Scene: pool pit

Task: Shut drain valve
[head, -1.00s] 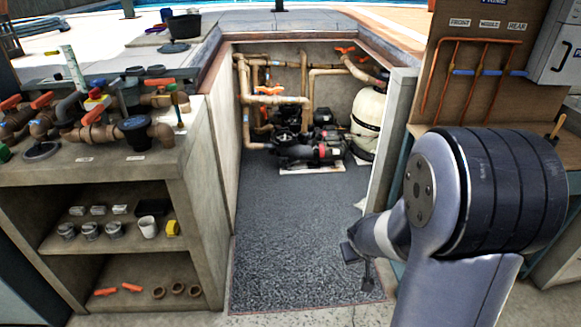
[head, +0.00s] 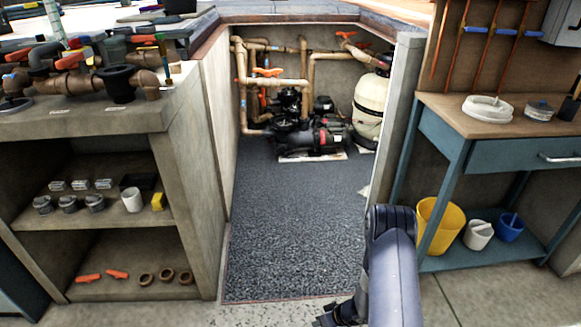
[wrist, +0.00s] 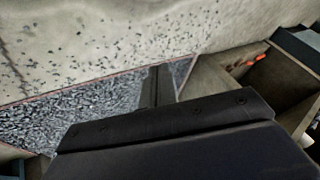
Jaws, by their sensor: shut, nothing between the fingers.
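Several orange valve handles sit on tan pipes in the pit at the back. One orange handle (head: 267,72) is on the left pipes and another orange handle (head: 347,34) is high at the right, by the cream filter tank (head: 371,104). I cannot tell which is the drain valve. My gripper (head: 325,318) hangs low at the bottom edge of the head view, at the front of the pit and far from these handles. It is shut and empty. In the wrist view a dark finger (wrist: 156,85) shows over the gravel and concrete floor.
The dark pit floor (head: 290,220) is clear up to the black pump (head: 318,135). A concrete shelf unit (head: 185,150) with loose fittings stands left. A blue workbench (head: 445,150) with a yellow bucket (head: 436,222) stands right. Walls bound the pit opening.

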